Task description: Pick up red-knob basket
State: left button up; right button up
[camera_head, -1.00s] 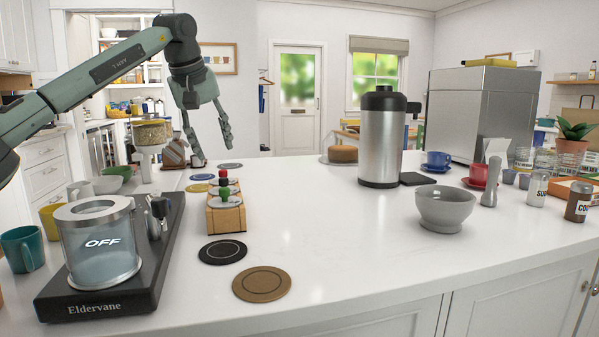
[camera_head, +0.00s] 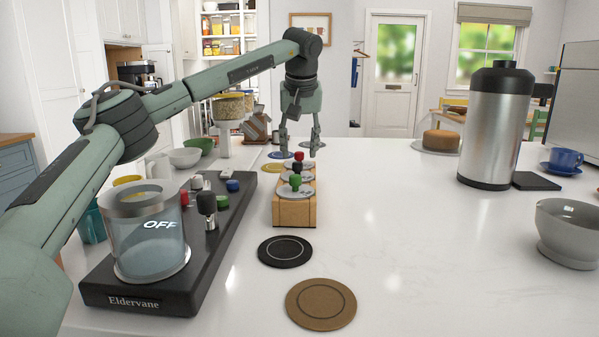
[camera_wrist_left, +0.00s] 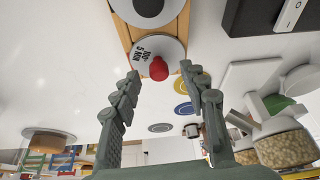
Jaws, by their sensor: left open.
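The red-knob basket (camera_head: 300,158) is the farthest of three in a wooden holder (camera_head: 294,212), with a black-knob basket (camera_head: 297,170) and a green-knob basket (camera_head: 295,185) nearer. My left gripper (camera_head: 299,147) is open, pointing down at the red knob, one finger on either side in the picture. In the left wrist view the red knob (camera_wrist_left: 158,69) shows between the fingertips (camera_wrist_left: 160,76), over a grey lid with printed text. I see no clear contact. The basket's body is hidden in the holder.
A black Eldervane machine (camera_head: 140,297) with a glass vessel stands left of the holder. Black (camera_head: 285,252) and brown (camera_head: 320,304) coasters lie in front. A steel dispenser (camera_head: 493,130) and grey bowl (camera_head: 570,235) stand right. The counter between is clear.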

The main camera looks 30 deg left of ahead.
pick_arm(q)
jog(key=shift+w+a+f, duration=0.1)
jog(key=shift+f, duration=0.2)
jog(key=shift+c, duration=0.6)
grip_shut()
jog(key=shift+r, duration=0.15)
notch_tip(320, 180, up, 10)
